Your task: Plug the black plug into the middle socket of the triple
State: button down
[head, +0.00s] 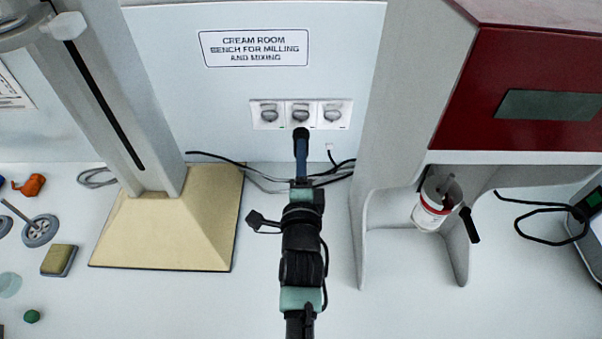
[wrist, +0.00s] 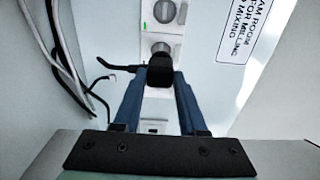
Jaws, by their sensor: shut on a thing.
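The white triple socket (head: 268,115) is on the back wall, its three round outlets in a row. The middle socket (head: 300,113) is visible just above the black plug (head: 301,132). My gripper (head: 302,143) is shut on the plug, pointing at the wall below the middle socket. In the wrist view, the plug (wrist: 160,73) sits between the blue fingertips and covers part of the panel. Two outlets of the triple socket (wrist: 164,12) show beyond it. The plug's prongs are hidden, and I cannot tell whether it touches the panel.
Loose cables (head: 255,170) lie along the wall behind my gripper. A column on a tan base (head: 165,235) stands left. A red and grey machine (head: 520,100) stands right, with a white container (head: 430,210) under it. A sign (head: 254,48) hangs above the sockets.

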aim_at(301, 137)
jog(key=shift+w+f+b, duration=0.15)
jog(key=shift+w+b, duration=1.15)
jog(key=shift+w, duration=0.25)
jog(key=shift+w+b, duration=0.3)
jog(key=shift+w, duration=0.2)
jog(key=shift+r, duration=0.2)
jog(key=shift+w+b, duration=0.5)
jog(key=shift+w, duration=0.5)
dwell(0.6)
jog(key=shift+c, duration=1.9)
grip_release()
jog(key=shift+o, duration=0.3)
jog(key=shift+f, duration=0.1)
jog(key=o, duration=0.3)
jog(key=shift+s, duration=0.1)
